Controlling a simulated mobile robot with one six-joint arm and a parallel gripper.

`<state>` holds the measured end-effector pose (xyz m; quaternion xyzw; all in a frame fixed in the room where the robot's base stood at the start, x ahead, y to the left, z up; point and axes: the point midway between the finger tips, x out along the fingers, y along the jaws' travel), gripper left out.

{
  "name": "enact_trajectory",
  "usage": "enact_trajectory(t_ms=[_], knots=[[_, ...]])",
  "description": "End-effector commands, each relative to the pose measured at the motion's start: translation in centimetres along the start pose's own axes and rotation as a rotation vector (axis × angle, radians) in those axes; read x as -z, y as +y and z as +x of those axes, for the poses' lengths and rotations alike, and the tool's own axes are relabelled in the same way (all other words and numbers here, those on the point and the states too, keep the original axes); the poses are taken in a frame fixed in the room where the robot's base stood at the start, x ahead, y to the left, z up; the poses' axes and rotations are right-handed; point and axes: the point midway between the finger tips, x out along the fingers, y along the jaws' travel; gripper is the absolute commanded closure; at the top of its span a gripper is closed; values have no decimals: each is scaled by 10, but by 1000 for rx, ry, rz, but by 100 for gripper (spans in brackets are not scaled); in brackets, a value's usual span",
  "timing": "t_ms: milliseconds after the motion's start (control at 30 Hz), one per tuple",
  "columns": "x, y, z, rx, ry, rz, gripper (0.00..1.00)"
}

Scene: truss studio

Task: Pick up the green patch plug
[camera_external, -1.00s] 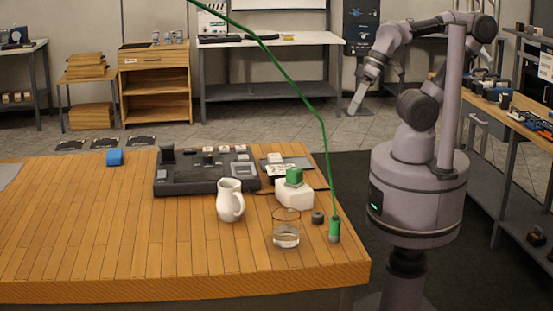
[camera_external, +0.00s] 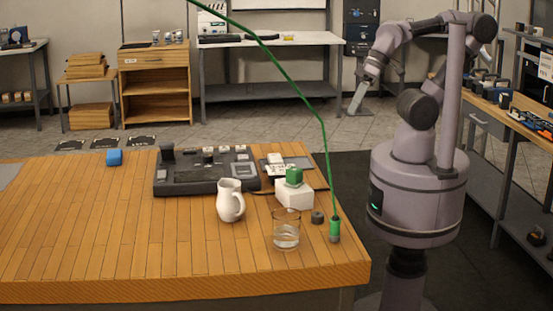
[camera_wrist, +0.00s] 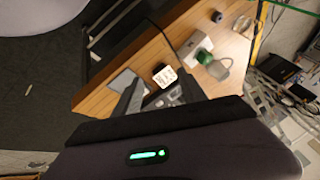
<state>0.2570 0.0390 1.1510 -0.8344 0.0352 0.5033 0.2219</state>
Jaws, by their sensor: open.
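The green patch plug (camera_external: 334,228) stands upright near the right front corner of the wooden table, with a grey lower end. A green cable (camera_external: 305,98) rises from its top and runs up to the left, out of the picture. In the wrist view the green cable (camera_wrist: 261,22) shows at the upper right; I cannot make out the plug there. My gripper (camera_external: 359,97) is open and empty, up beyond the table's far right side and well apart from the plug.
A glass of water (camera_external: 286,234), a small grey cylinder (camera_external: 317,217) and a white box (camera_external: 295,195) bearing a green block (camera_external: 294,175) stand near the plug. A white jug (camera_external: 230,205) and dark console (camera_external: 190,188) are further left. The table's left front is clear.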

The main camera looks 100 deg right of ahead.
Motion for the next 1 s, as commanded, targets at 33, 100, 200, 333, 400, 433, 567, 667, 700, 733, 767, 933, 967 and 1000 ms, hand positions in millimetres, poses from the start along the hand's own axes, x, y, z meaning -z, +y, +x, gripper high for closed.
enact_trajectory(t_ms=[33,100,200,333,400,433,567,667,700,733,767,933,967,1000], knots=[[0,0,0,0,0,0,51],[0,0,0,0,0,0,51],[0,0,0,0,-1,-2,51],[26,-34,-11,2,-71,-159,51],[55,-80,-14,8,-156,-371,51],[65,-105,-11,13,-199,-481,51],[79,-218,29,44,-371,-968,51],[52,-292,74,74,-478,-1304,51],[35,-313,90,85,-514,-1416,51],[23,-327,101,93,-535,-1492,51],[10,-338,111,100,-555,-1555,51],[-33,-363,146,122,-611,-1748,51],[-37,-363,151,123,-614,-1756,51],[-42,-360,160,123,-616,-1761,51]])
